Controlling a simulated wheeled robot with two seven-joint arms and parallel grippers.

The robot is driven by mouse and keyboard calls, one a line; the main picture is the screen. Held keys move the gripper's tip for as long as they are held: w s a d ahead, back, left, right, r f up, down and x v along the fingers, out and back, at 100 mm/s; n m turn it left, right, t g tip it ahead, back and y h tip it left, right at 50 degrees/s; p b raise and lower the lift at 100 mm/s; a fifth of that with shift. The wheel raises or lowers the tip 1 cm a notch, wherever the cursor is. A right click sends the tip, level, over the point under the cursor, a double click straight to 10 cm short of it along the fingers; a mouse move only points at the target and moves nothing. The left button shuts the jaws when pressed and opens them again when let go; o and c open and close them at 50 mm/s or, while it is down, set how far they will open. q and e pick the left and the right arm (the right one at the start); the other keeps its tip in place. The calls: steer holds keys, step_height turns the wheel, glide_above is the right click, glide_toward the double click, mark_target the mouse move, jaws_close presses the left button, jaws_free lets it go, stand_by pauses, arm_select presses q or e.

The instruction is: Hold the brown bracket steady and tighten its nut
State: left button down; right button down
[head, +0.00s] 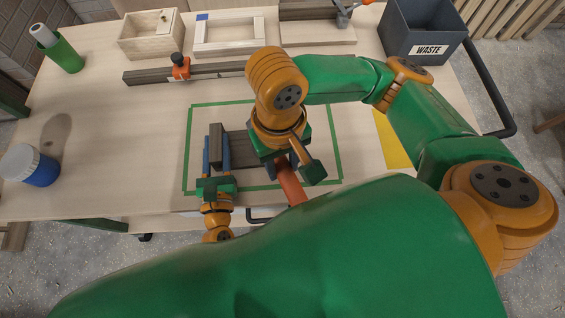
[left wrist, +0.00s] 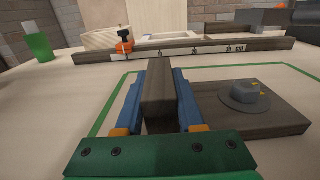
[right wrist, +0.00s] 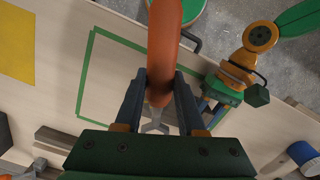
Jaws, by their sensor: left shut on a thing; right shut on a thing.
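The brown bracket (head: 238,150) lies inside the green taped outline on the bench, with its upright wall at the left. My left gripper (left wrist: 160,76) is shut on that wall, one blue finger on each side. The grey nut (left wrist: 243,94), with small yellow marks, sits on the bracket's flat base in the left wrist view. My right gripper (right wrist: 160,90) is shut on the orange handle of a spanner (right wrist: 164,55). The spanner's grey open jaw shows beyond the fingers. In the head view my right arm hides the nut and the spanner's jaw.
A long dark rail (head: 215,70) with an orange clamp (head: 181,68) crosses behind the outline. Wooden trays (head: 152,35) and a waste bin (head: 424,35) stand at the back. A blue jar (head: 35,166) and green cup (head: 65,55) stand left.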

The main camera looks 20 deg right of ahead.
stand_by(0.3)
arm_select(q)
steer(key=shift+c, duration=2.2)
jaws_free()
steer(key=v, duration=1.2)
steer(key=shift+s, duration=0.1)
